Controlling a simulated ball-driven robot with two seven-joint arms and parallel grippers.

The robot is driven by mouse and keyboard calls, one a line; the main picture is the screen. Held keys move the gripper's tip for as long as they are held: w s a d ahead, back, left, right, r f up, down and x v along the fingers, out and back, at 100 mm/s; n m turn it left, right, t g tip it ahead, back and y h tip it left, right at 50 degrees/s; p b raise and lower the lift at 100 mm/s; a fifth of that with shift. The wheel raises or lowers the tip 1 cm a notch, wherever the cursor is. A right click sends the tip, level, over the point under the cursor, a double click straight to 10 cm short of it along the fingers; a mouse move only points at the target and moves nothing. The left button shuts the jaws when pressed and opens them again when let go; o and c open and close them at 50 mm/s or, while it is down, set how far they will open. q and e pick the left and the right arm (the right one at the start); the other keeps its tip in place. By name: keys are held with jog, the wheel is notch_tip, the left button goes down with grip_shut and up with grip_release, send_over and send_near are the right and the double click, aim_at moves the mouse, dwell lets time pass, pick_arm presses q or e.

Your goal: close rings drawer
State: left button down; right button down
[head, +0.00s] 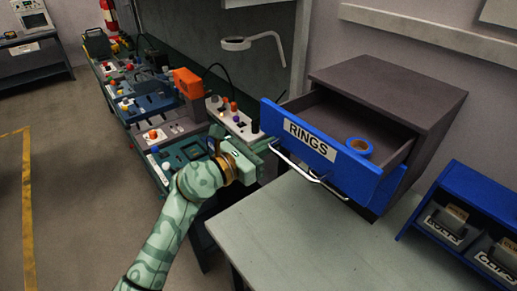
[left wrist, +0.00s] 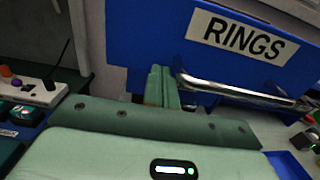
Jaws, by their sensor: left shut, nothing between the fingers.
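The rings drawer (head: 300,135) has a blue front with a white RINGS label and stands pulled out of its dark grey cabinet (head: 390,85). A blue ring-shaped roll (head: 358,148) is inside it. A metal bar handle (head: 305,172) crosses the front. My left gripper (head: 268,148) is at the left end of the drawer front. In the left wrist view its fingers (left wrist: 162,88) are shut and empty, close to the handle's left end (left wrist: 185,80); I cannot tell whether they touch it. My right gripper is not in view.
The grey-green table (head: 290,235) below the drawer has free room in front. A blue bin rack (head: 465,225) stands at the right. A bench with several trays and an orange box (head: 188,83) is at the left. A lamp arm (head: 250,42) hangs behind.

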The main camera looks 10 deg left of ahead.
aim_at(336, 130)
pick_arm(q)
jog(key=b+x, duration=0.1)
jog(key=x, duration=1.1)
jog(key=shift+w+d, duration=0.15)
